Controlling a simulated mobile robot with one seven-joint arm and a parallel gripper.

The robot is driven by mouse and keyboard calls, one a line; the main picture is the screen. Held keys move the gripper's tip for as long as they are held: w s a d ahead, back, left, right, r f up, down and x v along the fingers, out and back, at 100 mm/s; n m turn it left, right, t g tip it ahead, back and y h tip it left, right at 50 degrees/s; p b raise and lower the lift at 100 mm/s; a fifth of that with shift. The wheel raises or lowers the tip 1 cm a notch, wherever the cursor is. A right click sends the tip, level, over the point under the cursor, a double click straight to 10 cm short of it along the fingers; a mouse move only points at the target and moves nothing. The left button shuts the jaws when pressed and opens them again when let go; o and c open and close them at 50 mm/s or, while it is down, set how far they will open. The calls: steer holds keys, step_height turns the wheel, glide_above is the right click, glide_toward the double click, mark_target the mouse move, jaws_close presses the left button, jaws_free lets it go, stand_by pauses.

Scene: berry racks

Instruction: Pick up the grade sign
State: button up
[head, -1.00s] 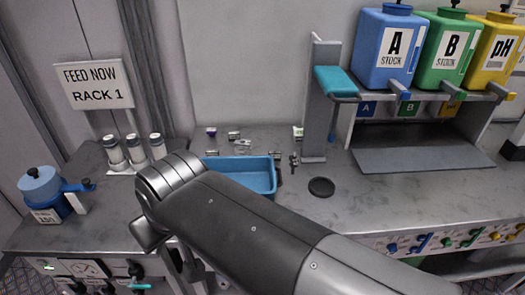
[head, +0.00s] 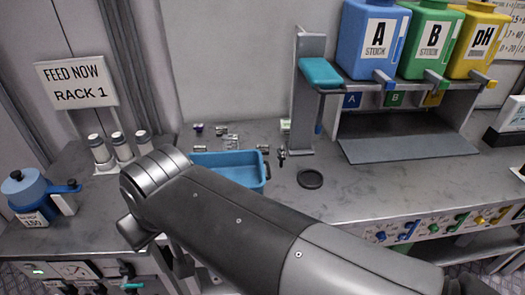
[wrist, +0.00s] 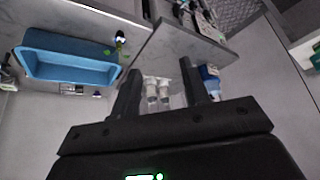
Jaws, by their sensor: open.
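I cannot pick out a sign marked with a grade in either view. A white sign reading "FEED NOW RACK 1" (head: 76,85) stands at the left in the head view. A dark stand with a white face (head: 512,116) is cut off at the right edge, and I cannot read it. My gripper (wrist: 160,68) is open in the wrist view, its two dark fingers apart with nothing held between them. In the head view my arm hides most of it, low in front of the bench.
A blue tray (head: 258,172) sits on the bench behind my arm, with small parts beyond it. A black disc (head: 310,179) lies to its right. Blue, green and yellow stock tanks (head: 378,38) stand on a shelf. A blue pot (head: 28,189) is at left. The right bench top is mostly clear.

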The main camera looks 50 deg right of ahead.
steer(key=shift+w, duration=0.1)
steer(key=w+d+r+m+g, duration=0.2)
steer(key=w+d+r+m, duration=0.2)
steer(key=w+d+m, duration=0.5)
steer(key=m+g, duration=0.4)
steer(key=m, duration=1.5)
glide_above(265, 146)
step_height(265, 146, down, 15)
steer(key=f, duration=0.5)
steer(key=shift+w+d+f, duration=0.1)
steer(key=shift+d+f, duration=0.25)
steer(key=shift+d, duration=0.05)
steer(key=shift+a+f, duration=0.2)
steer(key=shift+f, duration=1.25)
steer(key=shift+a+f, duration=0.15)
steer(key=shift+f, duration=1.3)
steer(key=shift+c, duration=0.5)
jaws_close()
